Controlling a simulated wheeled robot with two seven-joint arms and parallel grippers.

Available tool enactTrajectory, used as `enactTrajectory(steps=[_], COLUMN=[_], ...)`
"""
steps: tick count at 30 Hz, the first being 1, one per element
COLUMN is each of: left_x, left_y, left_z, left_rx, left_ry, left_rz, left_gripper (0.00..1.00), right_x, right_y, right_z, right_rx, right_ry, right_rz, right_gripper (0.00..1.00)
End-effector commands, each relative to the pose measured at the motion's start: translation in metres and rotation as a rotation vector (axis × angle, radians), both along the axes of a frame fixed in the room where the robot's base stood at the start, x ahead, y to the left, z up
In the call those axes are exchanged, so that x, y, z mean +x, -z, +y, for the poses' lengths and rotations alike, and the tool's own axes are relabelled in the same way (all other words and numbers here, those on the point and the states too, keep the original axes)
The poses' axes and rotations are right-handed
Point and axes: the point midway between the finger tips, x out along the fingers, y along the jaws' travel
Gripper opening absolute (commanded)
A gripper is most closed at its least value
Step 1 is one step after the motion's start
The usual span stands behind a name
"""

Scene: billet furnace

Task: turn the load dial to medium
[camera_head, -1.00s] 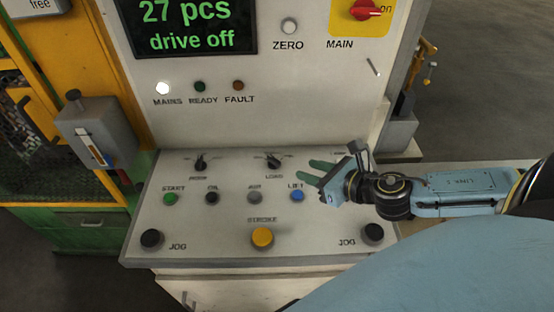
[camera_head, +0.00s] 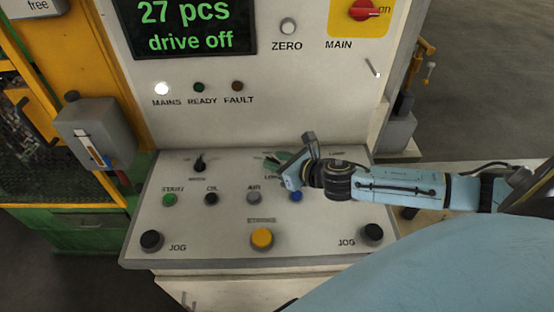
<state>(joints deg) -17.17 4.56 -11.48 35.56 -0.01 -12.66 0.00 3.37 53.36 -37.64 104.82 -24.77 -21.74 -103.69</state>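My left gripper is not in view.
Another black dial (camera_head: 200,162) stands to the left. Below are the green START button (camera_head: 170,199), a black OIL button (camera_head: 211,199), a grey AIR button (camera_head: 254,197), a partly covered blue button (camera_head: 296,196), a yellow STROKE button (camera_head: 262,238) and two black JOG buttons.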

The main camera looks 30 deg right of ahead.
Motion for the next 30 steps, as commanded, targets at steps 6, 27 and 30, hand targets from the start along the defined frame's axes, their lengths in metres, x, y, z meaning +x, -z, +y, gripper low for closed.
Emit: enactTrajectory(steps=[6, 27, 30], left_x=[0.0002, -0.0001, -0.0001], left_y=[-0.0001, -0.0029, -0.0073], left_z=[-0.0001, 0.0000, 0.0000], left_rx=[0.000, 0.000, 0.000], left_ry=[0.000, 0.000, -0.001], left_rz=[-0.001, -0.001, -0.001], left_gripper=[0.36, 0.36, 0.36], right_x=[0.0039, 0.0033, 0.0030], right_y=[0.0013, 0.0005, -0.0001], right_z=[0.0013, 0.0017, 0.0029], right_rx=[0.001, 0.001, 0.003], right_ry=[-0.001, 0.016, 0.046], right_rz=[0.000, 0.000, 0.001], right_gripper=[0.34, 0.00, 0.00])
